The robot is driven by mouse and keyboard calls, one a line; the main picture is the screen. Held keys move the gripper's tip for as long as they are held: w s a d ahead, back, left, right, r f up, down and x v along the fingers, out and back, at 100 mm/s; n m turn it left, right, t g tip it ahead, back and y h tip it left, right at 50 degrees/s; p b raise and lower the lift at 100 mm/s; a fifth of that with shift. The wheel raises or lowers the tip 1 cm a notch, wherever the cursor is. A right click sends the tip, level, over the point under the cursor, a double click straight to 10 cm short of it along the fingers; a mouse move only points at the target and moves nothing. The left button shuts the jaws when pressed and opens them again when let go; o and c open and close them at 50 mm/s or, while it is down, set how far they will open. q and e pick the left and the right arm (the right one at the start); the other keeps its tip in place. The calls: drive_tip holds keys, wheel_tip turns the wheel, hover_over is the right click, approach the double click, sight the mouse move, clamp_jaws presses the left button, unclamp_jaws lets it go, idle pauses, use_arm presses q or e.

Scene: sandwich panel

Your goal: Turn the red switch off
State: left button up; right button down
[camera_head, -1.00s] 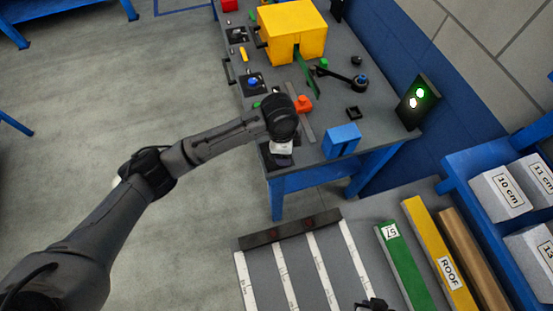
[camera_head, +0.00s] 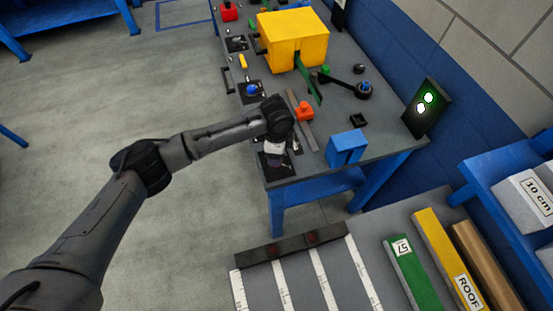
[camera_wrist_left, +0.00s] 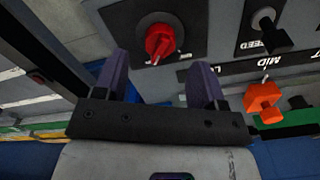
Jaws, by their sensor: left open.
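In the left wrist view, the red switch (camera_wrist_left: 160,43) is a red rotary knob on a round black base on a dark plate. My left gripper (camera_wrist_left: 161,65) is open, with its two purple fingers to either side of the knob in that picture. The knob appears just beyond the fingertips and I see no contact. In the head view, my left gripper (camera_head: 275,150) is over the near left corner of the grey bench (camera_head: 318,168). The red knob is hidden there by my wrist. My right gripper is not in view.
An orange-red part (camera_head: 304,110) and a blue block (camera_head: 346,147) are right of my left gripper. A yellow box (camera_head: 293,38) stands farther back. A black lever knob (camera_wrist_left: 275,35) shows beside the switch.

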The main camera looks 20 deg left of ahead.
use_arm(q)
wheel_tip(320, 180, down, 4)
drive_tip(key=shift+r+b, duration=0.1)
drive_tip(key=shift+b, duration=0.2)
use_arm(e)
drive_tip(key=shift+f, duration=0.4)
use_arm(q)
drive_tip(key=shift+f, duration=0.35)
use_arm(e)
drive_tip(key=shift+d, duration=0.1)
use_arm(q)
drive_tip(key=shift+c, duration=0.5)
